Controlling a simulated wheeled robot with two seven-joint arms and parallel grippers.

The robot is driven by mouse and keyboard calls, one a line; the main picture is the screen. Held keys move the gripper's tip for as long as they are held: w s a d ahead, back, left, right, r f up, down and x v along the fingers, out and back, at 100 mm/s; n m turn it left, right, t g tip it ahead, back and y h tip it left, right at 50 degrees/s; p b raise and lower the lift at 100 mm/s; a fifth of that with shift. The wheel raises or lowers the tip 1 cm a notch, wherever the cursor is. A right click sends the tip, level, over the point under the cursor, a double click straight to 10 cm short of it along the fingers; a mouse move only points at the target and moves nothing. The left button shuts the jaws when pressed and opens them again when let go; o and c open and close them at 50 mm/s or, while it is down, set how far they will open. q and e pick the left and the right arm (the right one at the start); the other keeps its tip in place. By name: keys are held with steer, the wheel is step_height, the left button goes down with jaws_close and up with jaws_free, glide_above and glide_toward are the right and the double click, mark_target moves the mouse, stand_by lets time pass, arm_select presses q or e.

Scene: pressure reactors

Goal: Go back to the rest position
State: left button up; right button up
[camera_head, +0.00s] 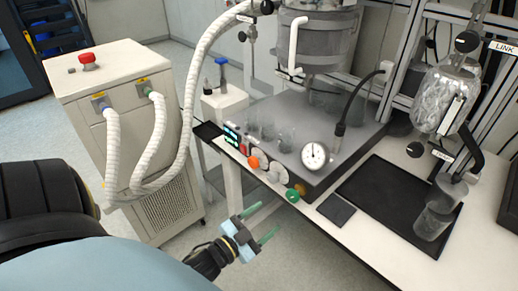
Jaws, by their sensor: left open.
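My left gripper (262,223) shows at the lower middle, below and in front of the bench's front edge. Its two green fingers are apart with nothing between them. It hangs in free air over the floor, clear of the bench. My right gripper is not in view. The reactor unit (313,138) stands on the white bench with a round gauge (314,155), an orange knob (254,162) and a green knob (292,196) at its front.
A wheeled white cabinet (130,130) with a red button (87,60) and ribbed white hoses stands at left. A black tray (385,200) and a glass beaker (433,220) are on the bench at right. Open floor (225,262) lies in front.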

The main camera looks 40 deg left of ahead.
arm_select(q)
steer(key=shift+s, duration=0.6)
steer(key=s+d+f+n+g+y+b, duration=0.15)
steer(key=s+f+g, duration=0.3)
steer(key=f, duration=0.85)
steer(key=s+d+f+n+g+h, duration=0.15)
steer(key=s+f+g, duration=0.35)
steer(key=f, duration=0.9)
steer(key=s+d+f+g, duration=0.1)
steer(key=s+f+g, duration=0.2)
steer(key=s+f, duration=0.3)
steer(key=s+d+f+g+y+b, duration=0.1)
steer(key=s+f+g, duration=0.3)
steer(key=s, duration=1.2)
step_height(320, 180, down, 3)
steer(key=shift+f+n, duration=0.1)
steer(key=shift+n, duration=0.3)
steer(key=shift+w+d+g, duration=0.1)
steer(key=shift+g, duration=0.15)
